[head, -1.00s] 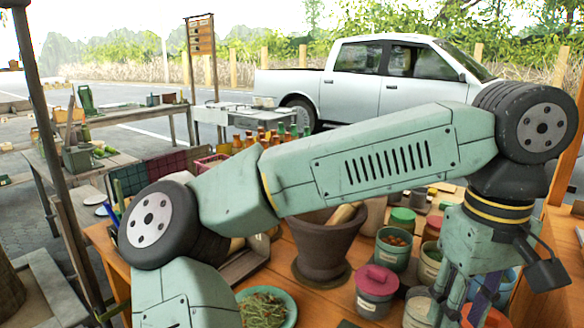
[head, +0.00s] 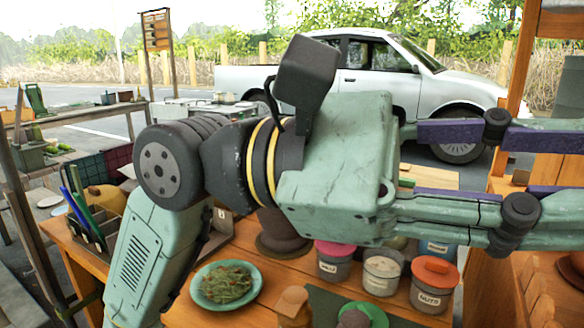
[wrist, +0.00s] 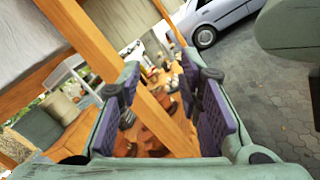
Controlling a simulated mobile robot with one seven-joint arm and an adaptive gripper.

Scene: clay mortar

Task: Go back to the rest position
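My gripper (head: 530,175) points to the right in the head view, raised in front of the stall. Its two fingers with purple pads are apart, with nothing between them. It also shows open and empty in the wrist view (wrist: 160,78). The dark clay mortar (head: 283,238) stands on the orange wooden table (head: 240,255), mostly hidden behind my arm. My gripper is apart from the mortar. I cannot see a pestle in the head view.
A green plate of herbs (head: 226,286) sits at the front. Lidded jars, including one with a red-orange lid (head: 435,270), stand right of it. A wooden post (head: 508,90) rises close to my fingers. A white pickup (head: 375,80) is parked behind.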

